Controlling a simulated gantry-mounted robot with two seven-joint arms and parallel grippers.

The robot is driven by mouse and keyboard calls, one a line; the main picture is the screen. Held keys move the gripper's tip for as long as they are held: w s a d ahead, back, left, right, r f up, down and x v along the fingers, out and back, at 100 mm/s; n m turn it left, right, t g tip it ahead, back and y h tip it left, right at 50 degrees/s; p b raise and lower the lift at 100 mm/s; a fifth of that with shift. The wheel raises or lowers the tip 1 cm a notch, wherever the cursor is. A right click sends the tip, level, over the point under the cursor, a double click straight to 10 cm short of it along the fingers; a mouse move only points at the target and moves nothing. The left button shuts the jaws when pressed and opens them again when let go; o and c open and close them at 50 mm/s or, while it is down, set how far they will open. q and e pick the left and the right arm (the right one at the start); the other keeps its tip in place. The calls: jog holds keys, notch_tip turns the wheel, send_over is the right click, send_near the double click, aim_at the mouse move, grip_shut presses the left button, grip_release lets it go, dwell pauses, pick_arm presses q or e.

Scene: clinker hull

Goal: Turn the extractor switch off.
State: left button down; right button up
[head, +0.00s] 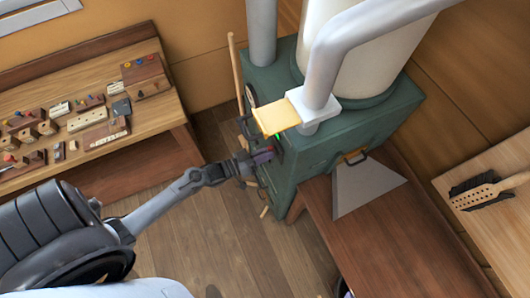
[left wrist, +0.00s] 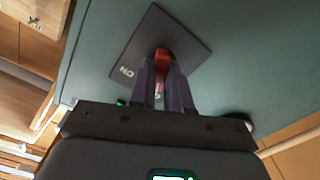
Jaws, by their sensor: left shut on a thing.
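The extractor (head: 305,155) is a green cabinet with a cream drum and grey ducts on top, in the upper middle of the head view. Its switch has a dark square plate (left wrist: 150,35) with a red lever (left wrist: 162,56). The lettering "ON" shows upside down on the plate in the left wrist view. My left gripper (head: 268,156) is at the cabinet's front face; in the left wrist view its fingers (left wrist: 163,68) are shut on the red lever, hiding much of it. A small green light (head: 277,136) glows beside the gripper. My right gripper is not in view.
A wooden bench (head: 160,112) with blocks and small tools stands at the left. A brown bench (head: 390,245) with a grey hood (head: 362,187) is right of the cabinet. A yellow flap (head: 276,117) sticks out above the gripper. Floor (head: 215,240) is open below.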

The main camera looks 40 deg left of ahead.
pick_arm(q)
jog(key=shift+f, duration=0.1)
jog(key=c, duration=1.1)
grip_release()
jog(key=b+v, duration=0.1)
jog(key=v, duration=1)
jog(key=shift+d+b, duration=0.1)
jog(key=shift+b, duration=0.2)
